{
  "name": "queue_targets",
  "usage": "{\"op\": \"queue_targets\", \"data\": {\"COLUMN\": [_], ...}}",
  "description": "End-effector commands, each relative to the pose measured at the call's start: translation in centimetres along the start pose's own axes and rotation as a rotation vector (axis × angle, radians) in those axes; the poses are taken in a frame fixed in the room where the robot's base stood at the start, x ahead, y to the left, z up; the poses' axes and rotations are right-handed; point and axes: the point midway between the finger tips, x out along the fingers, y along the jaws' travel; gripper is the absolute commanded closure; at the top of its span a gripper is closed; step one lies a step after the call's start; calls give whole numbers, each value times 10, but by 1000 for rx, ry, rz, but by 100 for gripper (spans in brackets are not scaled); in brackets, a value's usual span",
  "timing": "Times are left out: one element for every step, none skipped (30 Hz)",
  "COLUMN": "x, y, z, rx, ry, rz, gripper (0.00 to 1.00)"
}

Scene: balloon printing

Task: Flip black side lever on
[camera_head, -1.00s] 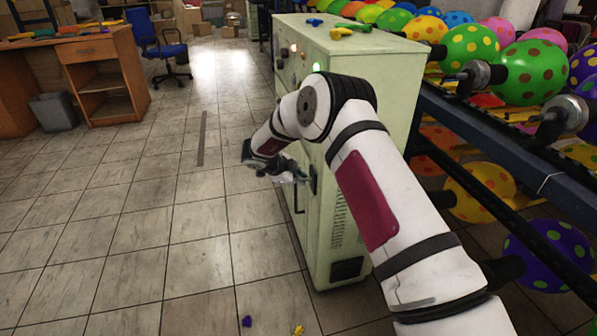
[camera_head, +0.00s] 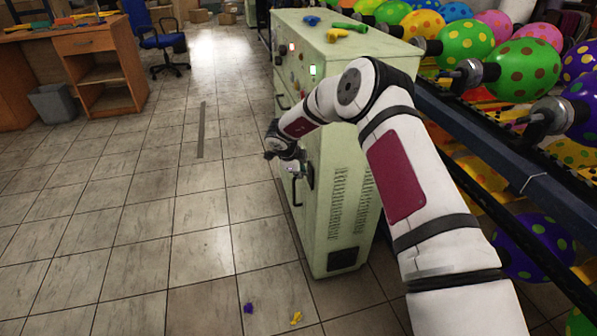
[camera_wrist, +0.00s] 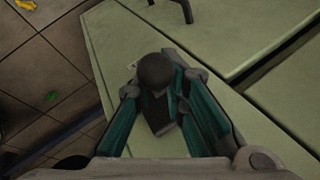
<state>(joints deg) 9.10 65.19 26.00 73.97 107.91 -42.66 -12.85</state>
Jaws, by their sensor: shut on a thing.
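The black side lever shows in the wrist view as a dark round knob (camera_wrist: 155,72) on a dark base, mounted on the pale green cabinet (camera_wrist: 228,135). My gripper (camera_wrist: 163,88) has its teal-lined fingers on both sides of the lever and is shut on it. In the head view my gripper (camera_head: 288,165) is at the side of the green cabinet (camera_head: 350,120), near a dark plate (camera_head: 309,175). The lever itself is too small and too covered by my gripper to make out there.
A black door handle (camera_head: 295,190) sticks out just below my gripper. Racks of spotted balloons (camera_head: 525,70) stand at the right. Small purple (camera_head: 248,308) and yellow (camera_head: 296,318) pieces lie on the floor.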

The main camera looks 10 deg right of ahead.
Motion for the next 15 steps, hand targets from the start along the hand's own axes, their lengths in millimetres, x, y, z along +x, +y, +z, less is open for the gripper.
{"op": "queue_targets", "data": {"x": [-1,-1,-1,-1,-1,-1,-1,-1,-1,-1,-1,-1,-1,-1,-1], "y": [8,8,8,8,8,7,7,6,6,5,4,4,4,4,3], "z": [7,7,7,7,7,7,7,6,6,5,4,4,3,3,3], "rx": [-9,-9,-9,-9,-9,-9,-9,-8,-7,-6,-6,-5,-5,-4,-4], "ry": [-9,-9,-9,-9,-9,-8,-8,-7,-6,-5,-5,-4,-3,-3,-3], "rz": [11,11,11,11,11,10,10,9,8,7,6,6,5,5,4], "gripper": [100,100,100,86,79,71,71,71,71,71,71,71,71,71,71]}}
